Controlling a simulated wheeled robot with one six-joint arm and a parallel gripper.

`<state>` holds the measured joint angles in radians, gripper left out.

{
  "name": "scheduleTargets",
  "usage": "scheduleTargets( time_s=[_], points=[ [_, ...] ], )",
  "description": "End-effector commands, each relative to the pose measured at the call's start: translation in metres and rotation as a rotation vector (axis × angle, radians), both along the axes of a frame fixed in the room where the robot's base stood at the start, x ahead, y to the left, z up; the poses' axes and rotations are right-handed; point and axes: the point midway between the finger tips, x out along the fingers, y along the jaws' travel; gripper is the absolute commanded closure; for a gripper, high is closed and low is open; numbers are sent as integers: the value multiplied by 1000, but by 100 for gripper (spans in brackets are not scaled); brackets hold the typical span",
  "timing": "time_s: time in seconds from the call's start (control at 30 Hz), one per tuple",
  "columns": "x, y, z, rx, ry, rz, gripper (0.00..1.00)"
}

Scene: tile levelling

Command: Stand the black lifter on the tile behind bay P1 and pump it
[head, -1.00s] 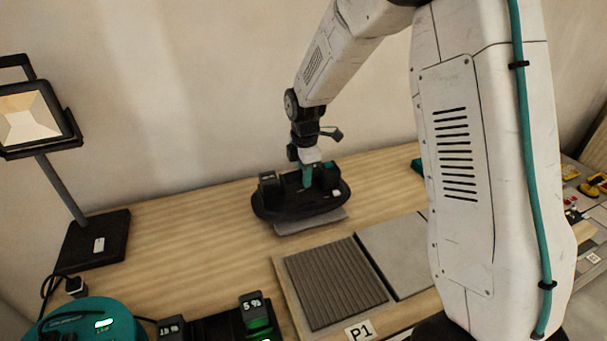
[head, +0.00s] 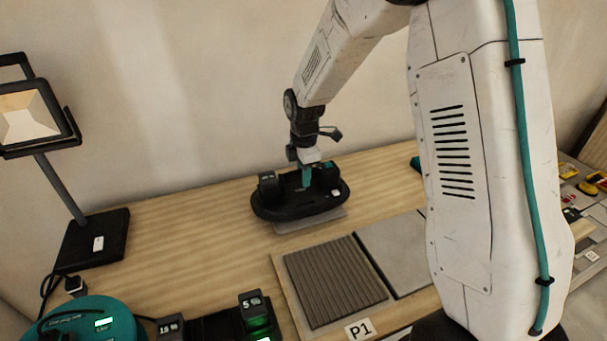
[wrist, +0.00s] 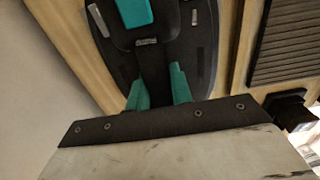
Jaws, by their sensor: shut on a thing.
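The black lifter (head: 275,209) is an oval body standing upright over a grey tile (head: 310,221), behind the ribbed bay P1 (head: 335,283). Only the tile's front strip shows; the rest is hidden under the lifter. My gripper (head: 307,177) comes down from above with its teal fingers shut on the lifter's handle. In the wrist view the teal fingers (wrist: 159,88) close on the dark bar in the middle of the lifter (wrist: 202,45). Whether the lifter's underside touches the tile cannot be told.
A work lamp (head: 93,238) stands at the left. A teal round device (head: 85,320) and a charger with battery packs (head: 215,325) sit at the front left. A smooth grey tile (head: 395,255) lies right of P1. Wooden bench left of the lifter is clear.

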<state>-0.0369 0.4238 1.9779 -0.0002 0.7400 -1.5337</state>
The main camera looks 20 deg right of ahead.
Motion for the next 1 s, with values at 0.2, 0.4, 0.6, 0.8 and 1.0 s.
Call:
scheduleTargets(
  time_s=[0.2,0.4,0.6,0.8,1.0],
  points=[
    [1,0,0,0,-2,0,100],
    [1,0,-3,0,-2,0,100],
    [1,0,-5,0,-2,0,100],
    [1,0,-7,0,-2,0,100],
    [1,0,-7,0,-2,0,100]
  ],
)
